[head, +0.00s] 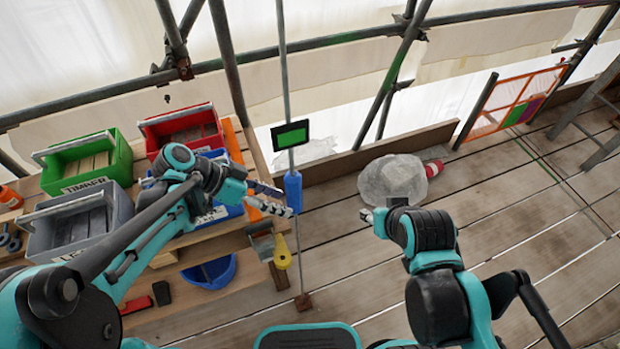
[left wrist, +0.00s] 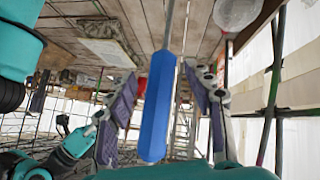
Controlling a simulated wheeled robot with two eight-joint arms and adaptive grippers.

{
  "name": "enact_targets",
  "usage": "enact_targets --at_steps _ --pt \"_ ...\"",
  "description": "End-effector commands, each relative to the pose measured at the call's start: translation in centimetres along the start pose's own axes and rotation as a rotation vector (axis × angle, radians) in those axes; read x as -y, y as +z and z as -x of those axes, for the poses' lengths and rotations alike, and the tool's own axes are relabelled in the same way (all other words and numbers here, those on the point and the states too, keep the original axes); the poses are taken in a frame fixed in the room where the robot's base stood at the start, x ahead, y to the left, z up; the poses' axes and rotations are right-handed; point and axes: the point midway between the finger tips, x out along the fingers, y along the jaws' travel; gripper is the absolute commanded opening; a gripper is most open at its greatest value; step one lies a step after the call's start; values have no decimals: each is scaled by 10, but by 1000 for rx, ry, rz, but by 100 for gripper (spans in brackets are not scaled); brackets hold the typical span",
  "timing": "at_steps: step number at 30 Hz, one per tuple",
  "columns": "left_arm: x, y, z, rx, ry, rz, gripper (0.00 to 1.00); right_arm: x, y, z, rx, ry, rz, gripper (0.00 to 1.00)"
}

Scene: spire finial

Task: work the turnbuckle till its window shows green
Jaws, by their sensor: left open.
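The turnbuckle is a blue sleeve (head: 293,192) on a thin upright grey rod (head: 285,75). A black-framed panel (head: 290,135) with a green face is on the rod above the sleeve. My left gripper (head: 280,201) is open at the sleeve, coming from the left. In the left wrist view the blue sleeve (left wrist: 157,115) stands between the two spread fingers of my left gripper (left wrist: 162,105), with a visible gap on either side. My right gripper (head: 370,216) is right of the rod, apart from it; its finger opening cannot be made out.
Left of the rod, a wooden bench holds a green crate (head: 85,163), a red crate (head: 183,128), a grey crate (head: 75,222) and a blue bin. A yellow-handled tool (head: 282,252) hangs at its edge. A clear bag (head: 392,181) lies on the planks. Scaffold tubes stand behind.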

Motion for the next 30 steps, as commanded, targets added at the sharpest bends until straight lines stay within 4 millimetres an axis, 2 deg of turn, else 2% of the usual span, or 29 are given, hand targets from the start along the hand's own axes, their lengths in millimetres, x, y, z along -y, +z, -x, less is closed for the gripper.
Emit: enact_targets --at_steps 1,6,14,17,24,30 --pt "1 -13 7 -41 51 -75 52 0 -8 12 0 0 0 43" --pt "-1 -34 15 -188 184 -326 52 0 -19 27 0 0 0 43" --pt "-4 -41 20 -307 254 -512 52 0 -24 34 0 0 0 43" --pt "-8 -43 10 -313 259 -523 52 0 -23 33 0 0 0 43" --pt "-20 -51 -27 -311 260 -522 52 0 -19 27 0 0 0 43" --pt "-27 -57 -47 -311 257 -520 52 0 -18 25 0 0 0 43"
